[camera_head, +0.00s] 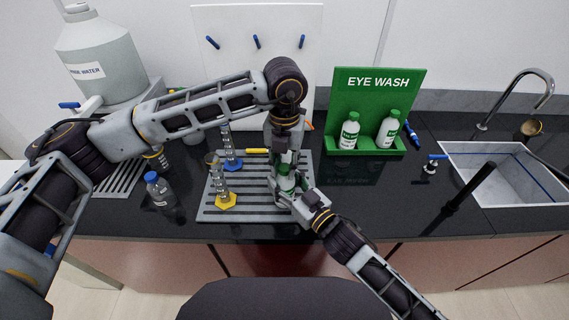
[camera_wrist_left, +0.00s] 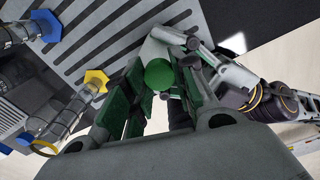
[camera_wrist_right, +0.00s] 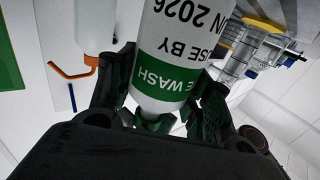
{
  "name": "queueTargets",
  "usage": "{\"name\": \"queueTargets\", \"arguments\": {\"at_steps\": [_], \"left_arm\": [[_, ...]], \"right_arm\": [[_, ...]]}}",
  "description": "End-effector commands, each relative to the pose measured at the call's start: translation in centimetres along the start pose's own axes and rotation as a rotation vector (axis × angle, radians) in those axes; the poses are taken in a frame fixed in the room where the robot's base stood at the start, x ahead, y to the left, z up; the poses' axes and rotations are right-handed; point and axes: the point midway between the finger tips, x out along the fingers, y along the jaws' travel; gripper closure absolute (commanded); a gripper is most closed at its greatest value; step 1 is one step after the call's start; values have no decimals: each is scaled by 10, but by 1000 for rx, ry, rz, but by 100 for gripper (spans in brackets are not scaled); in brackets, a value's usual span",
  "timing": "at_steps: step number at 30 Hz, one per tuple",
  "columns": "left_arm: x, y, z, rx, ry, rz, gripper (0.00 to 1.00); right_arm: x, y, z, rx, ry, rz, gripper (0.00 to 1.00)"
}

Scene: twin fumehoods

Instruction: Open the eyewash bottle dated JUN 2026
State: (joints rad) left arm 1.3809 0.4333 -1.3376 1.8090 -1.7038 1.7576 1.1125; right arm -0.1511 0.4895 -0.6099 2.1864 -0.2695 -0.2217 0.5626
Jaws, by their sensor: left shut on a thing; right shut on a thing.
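The eyewash bottle (camera_head: 286,184) stands upright over the grey drain grid. In the right wrist view the white bottle (camera_wrist_right: 180,48) shows upside-down print with a green EYE WASH band and "USE BY … N 2026". My right gripper (camera_head: 288,192) is shut on its body, its pads on both sides in that view. My left gripper (camera_head: 285,160) points down from above and is shut on the green cap (camera_wrist_left: 159,73), seen between its pads in the left wrist view. Whether the cap is seated or loose on the neck is hidden.
A green EYE WASH stand (camera_head: 378,90) holds two more white bottles with green caps, (camera_head: 349,130) and (camera_head: 388,128). A small clear bottle (camera_head: 159,190) stands left, a sink (camera_head: 510,170) right.

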Motion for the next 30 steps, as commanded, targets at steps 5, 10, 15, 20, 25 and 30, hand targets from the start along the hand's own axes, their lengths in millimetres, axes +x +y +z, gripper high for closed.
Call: {"name": "queueTargets", "arguments": {"at_steps": [5,10,15,20,25,30], "left_arm": [[-1,0,2,-149,-4,-1,100],[-1,0,2,-290,-4,-1,100],[-1,1,2,-414,-4,-1,100],[-1,1,2,-464,-5,0,100],[-1,1,2,-467,-5,0,100],[-1,2,2,-466,-5,0,64]], "right_arm": [[0,-2,0,2,1,-4,100],[0,-2,0,2,1,-4,100],[0,-2,0,2,1,-4,100],[0,-2,0,2,0,-4,100],[0,-2,0,2,0,-4,100],[0,-2,0,2,0,-4,100]]}}
